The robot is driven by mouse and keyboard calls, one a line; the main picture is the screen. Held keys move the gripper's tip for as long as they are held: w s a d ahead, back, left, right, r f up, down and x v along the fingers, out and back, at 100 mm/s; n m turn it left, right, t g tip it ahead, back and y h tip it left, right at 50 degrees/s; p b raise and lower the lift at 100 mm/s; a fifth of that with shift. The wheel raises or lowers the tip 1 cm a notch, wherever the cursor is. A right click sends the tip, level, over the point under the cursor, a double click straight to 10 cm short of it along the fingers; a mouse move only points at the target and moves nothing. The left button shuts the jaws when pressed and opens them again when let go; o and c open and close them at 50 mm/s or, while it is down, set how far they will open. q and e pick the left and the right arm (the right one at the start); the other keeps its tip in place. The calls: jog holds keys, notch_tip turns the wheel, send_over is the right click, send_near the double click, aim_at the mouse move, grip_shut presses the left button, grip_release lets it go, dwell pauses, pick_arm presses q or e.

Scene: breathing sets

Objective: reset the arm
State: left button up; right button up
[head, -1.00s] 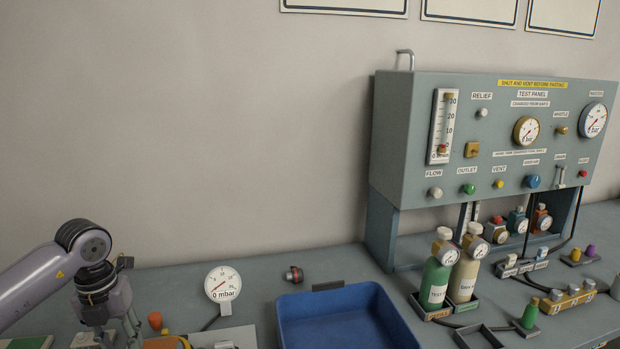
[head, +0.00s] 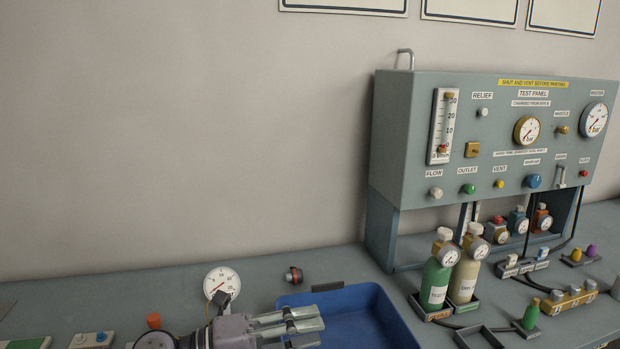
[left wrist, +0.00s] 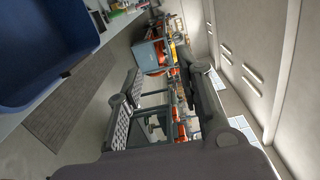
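My left gripper (head: 318,326) is low in the head view, lying roughly level and pointing right. Its grey fingers reach over the left part of the blue tray (head: 385,318). In the left wrist view, the two dark fingers (left wrist: 158,78) stand apart with the distant room showing between them, so the gripper is open and empty. The blue tray also shows at the upper left of the wrist view (left wrist: 45,45). My right arm and gripper are in neither view.
A round dial gauge (head: 222,282) stands behind my left gripper, partly hidden. A grey test panel (head: 400,140) stands at the right. Green (head: 436,280) and cream (head: 466,275) bottles stand right of the tray. The wall area above my arm is clear.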

pick_arm(q)
jog(key=w+a+r+n+t+y, duration=0.1)
jog(key=w+a+n+t+y, duration=0.1)
jog(key=a+n+t+y, duration=0.6)
jog(key=w+a+n+t+y, duration=0.1)
jog(key=w+a+n+t, duration=0.1)
jog(key=n+t, duration=0.75)
jog(key=s+a+f+n+g+y, duration=0.3)
jog(key=a+f+n+g+y, duration=0.1)
jog(key=f+n, duration=0.25)
jog(key=s+a+f+n+g+y, duration=0.3)
jog(key=a+f+n+g+y, duration=0.15)
jog(key=f, duration=0.35)
jog(key=s+a+f+n+g, duration=0.1)
jog(key=s+f+n+g, duration=0.1)
jog(key=s+f+g, duration=0.65)
jog(key=s+f+n+g, duration=0.15)
jog(key=s+f, duration=0.35)
jog(key=s, duration=0.8)
notch_tip(320, 180, down, 28)
jog(key=s+g, duration=0.1)
jog(key=s, duration=0.2)
jog(key=s+a+f+g, duration=0.1)
jog(key=s+a+f, duration=0.2)
jog(key=s+f, duration=1.1)
jog(key=shift+s+f+m+g, duration=0.2)
jog(key=shift+s+m+g, duration=0.15)
jog(key=shift+s, duration=0.35)
